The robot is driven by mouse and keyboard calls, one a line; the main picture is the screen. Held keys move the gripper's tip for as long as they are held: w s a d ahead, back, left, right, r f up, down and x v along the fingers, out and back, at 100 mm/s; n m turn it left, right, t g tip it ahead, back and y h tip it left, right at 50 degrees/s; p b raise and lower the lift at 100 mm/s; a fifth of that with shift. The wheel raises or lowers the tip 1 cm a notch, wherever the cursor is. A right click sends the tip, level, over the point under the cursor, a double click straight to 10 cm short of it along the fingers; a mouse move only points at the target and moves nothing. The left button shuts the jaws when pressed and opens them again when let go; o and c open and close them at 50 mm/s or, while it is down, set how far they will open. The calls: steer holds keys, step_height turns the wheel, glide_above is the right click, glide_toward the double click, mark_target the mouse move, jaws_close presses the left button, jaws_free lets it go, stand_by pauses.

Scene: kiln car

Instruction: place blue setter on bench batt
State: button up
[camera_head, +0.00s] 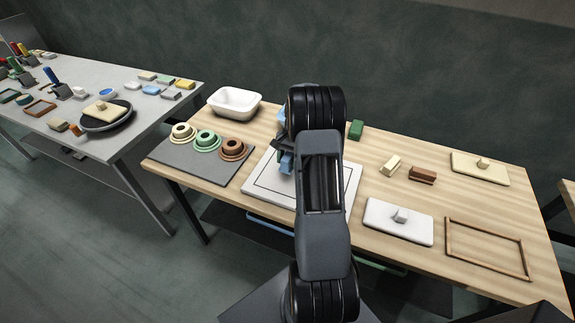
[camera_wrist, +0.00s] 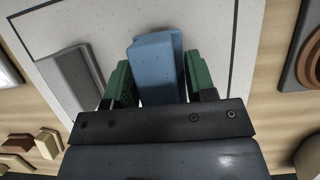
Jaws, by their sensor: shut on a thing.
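The bench batt (camera_head: 263,192) is a white square slab with a dark line near its rim, at the bench's middle. It also fills much of the wrist view (camera_wrist: 100,35). The blue setter (camera_wrist: 158,68) is a blue block between the green fingers of my gripper (camera_wrist: 160,85), which is shut on it. In the head view the setter (camera_head: 286,163) shows just left of my arm, over the batt. I cannot tell whether it touches the batt. A grey block (camera_wrist: 72,80) lies on the batt beside the gripper. My arm hides much of the gripper and batt in the head view.
Left of the batt, cream, green and brown ringed pieces (camera_head: 205,140) stand on a grey mat (camera_head: 176,163). A white basin (camera_head: 234,103) is behind. A green block (camera_head: 355,129), cream block (camera_head: 390,165), brown block (camera_head: 422,175) and lidded white slab (camera_head: 398,222) are right.

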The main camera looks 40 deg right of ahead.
steer(key=shift+w+f, duration=0.3)
steer(key=shift+f, duration=0.1)
steer(key=shift+f+p, duration=0.4)
steer(key=shift+f, duration=1.05)
